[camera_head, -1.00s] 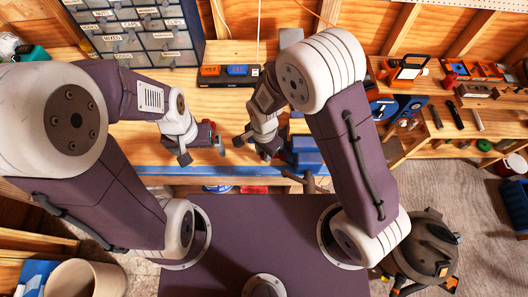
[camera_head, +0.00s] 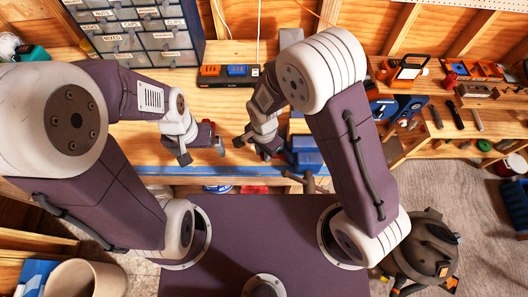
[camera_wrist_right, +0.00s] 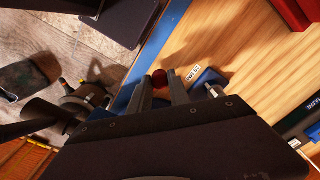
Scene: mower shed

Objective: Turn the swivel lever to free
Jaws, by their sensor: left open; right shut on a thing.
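A red ball-shaped knob (camera_wrist_right: 159,77) shows between the fingertips of my right gripper (camera_wrist_right: 161,88) in the right wrist view. I take it for the end of the swivel lever; the rest of the lever is hidden. A small white label (camera_wrist_right: 193,73) lies close by, its text too small to read surely. In the head view my right gripper (camera_head: 257,147) is low over the bench, just left of a blue vise (camera_head: 307,156). It is shut on the knob. My left gripper (camera_head: 203,150) is open and empty above the bench, left of the right one.
The bench has a blue front edge (camera_head: 235,170). A drawer cabinet (camera_head: 140,35) stands at the back left, and a black tray with orange and blue boxes (camera_head: 228,76) behind the grippers. A side bench (camera_head: 455,125) holds tools. A dark shop vacuum (camera_head: 422,250) stands on the floor.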

